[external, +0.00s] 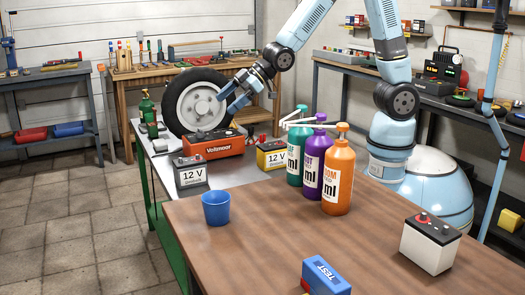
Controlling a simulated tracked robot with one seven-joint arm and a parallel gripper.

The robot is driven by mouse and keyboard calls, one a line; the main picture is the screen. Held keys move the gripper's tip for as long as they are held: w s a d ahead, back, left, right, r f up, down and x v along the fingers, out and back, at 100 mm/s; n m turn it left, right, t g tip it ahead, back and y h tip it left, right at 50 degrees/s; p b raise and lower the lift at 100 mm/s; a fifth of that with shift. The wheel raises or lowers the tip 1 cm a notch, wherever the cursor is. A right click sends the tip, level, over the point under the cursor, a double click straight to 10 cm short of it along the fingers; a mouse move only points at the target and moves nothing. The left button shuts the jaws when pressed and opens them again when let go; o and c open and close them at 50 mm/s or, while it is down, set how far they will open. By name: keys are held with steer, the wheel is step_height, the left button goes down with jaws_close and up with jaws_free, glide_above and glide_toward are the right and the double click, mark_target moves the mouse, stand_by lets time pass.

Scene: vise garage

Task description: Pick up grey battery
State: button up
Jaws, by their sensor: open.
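The grey battery (189,180), with a dark top and a white "12 V" label, stands upright on the grey bench at its near left end. My gripper (229,103) is open and empty, pointing down and left. In the picture it is above and to the right of the grey battery, over the red voltmeter and overlapping the right side of the wheel. Its exact distance from the wheel and its height above the bench cannot be told from this single view.
A red voltmeter (216,151) stands right behind the grey battery; a yellow battery (271,160) is to its right. A blue cup (216,209), several pump bottles and a white battery (428,248) occupy the wooden table (260,250).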

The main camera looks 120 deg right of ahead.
steer(key=w+d+f+t, duration=0.1)
steer(key=w+d+f, duration=0.3)
steer(key=f, duration=0.4)
steer(key=t+y, duration=0.2)
glide_toward(196, 159)
steer(key=shift+m, duration=0.3)
steer(key=x, duration=0.5)
steer(key=shift+d+f, duration=0.1)
steer(key=shift+f, duration=0.25)
steer(key=shift+t, duration=0.3)
steer(key=shift+x, duration=3.75)
steer(key=shift+c, duration=0.2)
jaws_close()
